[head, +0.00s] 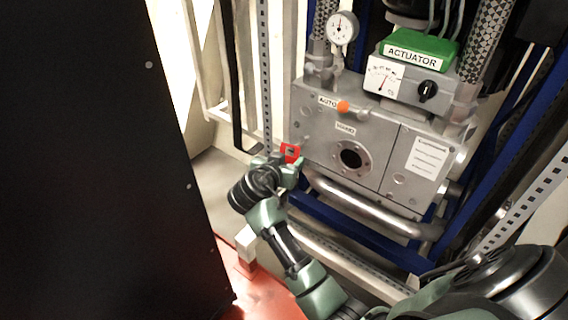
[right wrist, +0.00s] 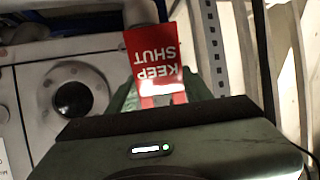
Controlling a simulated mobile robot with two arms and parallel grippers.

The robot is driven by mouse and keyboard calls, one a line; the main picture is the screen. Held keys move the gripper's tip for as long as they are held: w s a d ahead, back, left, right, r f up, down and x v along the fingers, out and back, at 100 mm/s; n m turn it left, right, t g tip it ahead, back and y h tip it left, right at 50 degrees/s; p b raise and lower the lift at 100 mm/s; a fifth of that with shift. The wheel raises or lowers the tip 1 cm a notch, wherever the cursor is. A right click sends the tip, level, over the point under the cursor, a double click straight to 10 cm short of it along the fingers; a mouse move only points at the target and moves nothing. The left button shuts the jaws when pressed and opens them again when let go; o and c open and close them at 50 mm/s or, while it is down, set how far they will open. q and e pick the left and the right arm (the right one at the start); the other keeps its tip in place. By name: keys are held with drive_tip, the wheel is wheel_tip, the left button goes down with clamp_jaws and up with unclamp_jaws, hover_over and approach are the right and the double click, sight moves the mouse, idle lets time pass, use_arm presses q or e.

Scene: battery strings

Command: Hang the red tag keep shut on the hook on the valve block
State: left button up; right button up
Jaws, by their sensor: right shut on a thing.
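The red tag keep shut (head: 290,153) is held up at the left edge of the grey valve block (head: 320,130). In the right wrist view the tag (right wrist: 153,58) shows its white KEEP SHUT lettering upside down. My right gripper (head: 284,163) is shut on the tag's lower part, and the green fingers (right wrist: 160,98) show behind the wrist housing. The tag is close to the block's left side; I cannot tell whether it touches. The hook cannot be made out clearly in either view. My left gripper is not in view.
A green ACTUATOR box (head: 420,50) and a gauge (head: 342,27) sit above the block. A silver pipe (head: 370,207) runs below it. A perforated post (head: 265,80) stands left of the tag. A large black panel (head: 90,160) fills the left.

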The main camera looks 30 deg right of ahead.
drive_tip(key=shift+w+d, duration=0.3)
drive_tip(key=shift+d, duration=0.5)
drive_tip(key=shift+w+d+f, duration=0.1)
drive_tip(key=shift+w+d, duration=0.1)
drive_tip(key=shift+d, duration=0.25)
drive_tip(key=shift+w+d+b, duration=0.25)
drive_tip(key=shift+d+b, duration=0.1)
drive_tip(key=shift+d, duration=0.3)
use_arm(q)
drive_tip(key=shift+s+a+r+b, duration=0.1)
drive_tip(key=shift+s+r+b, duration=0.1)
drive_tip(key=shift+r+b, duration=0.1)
use_arm(e)
drive_tip(key=shift+w+d+f, duration=0.25)
drive_tip(key=shift+d+f, duration=0.25)
drive_tip(key=shift+f, duration=0.05)
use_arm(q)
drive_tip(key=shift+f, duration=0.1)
use_arm(e)
drive_tip(key=o, duration=1.4)
